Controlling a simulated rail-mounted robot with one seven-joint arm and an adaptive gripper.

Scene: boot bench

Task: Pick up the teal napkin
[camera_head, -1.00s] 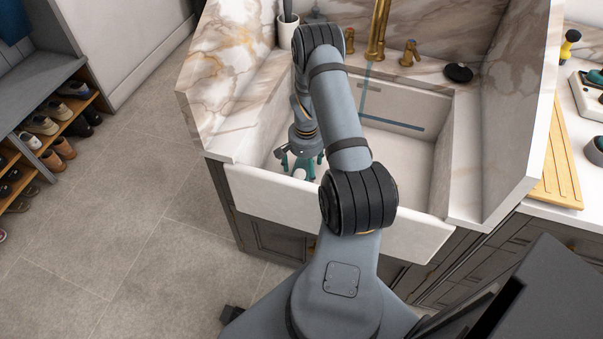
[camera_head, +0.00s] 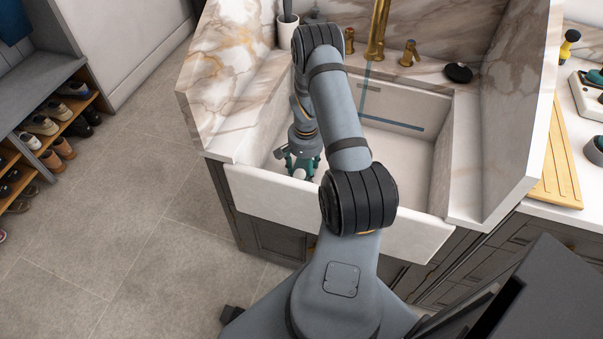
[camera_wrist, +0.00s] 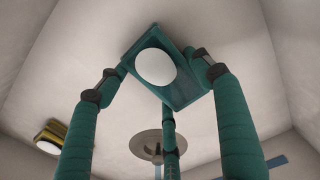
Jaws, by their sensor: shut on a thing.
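The teal napkin (camera_wrist: 183,86) shows in the wrist view as a flat, dark teal square near the sink floor. A smooth white oval (camera_wrist: 155,67) lies over its middle; I cannot tell if it is a separate thing. My gripper (camera_wrist: 162,78) has teal-covered fingers with dark joints. It is shut on the napkin, with fingertips at its left and right edges and a third finger at the near side. In the head view my gripper (camera_head: 302,163) is low inside the sink behind the front wall, and the napkin is hard to tell from the teal fingers.
The white sink (camera_head: 410,155) has high walls around my gripper. A round drain (camera_wrist: 147,146) and a yellow-and-white item (camera_wrist: 49,138) are on its floor. A gold faucet (camera_head: 378,35) stands behind, with a black round item (camera_head: 458,72) to its right.

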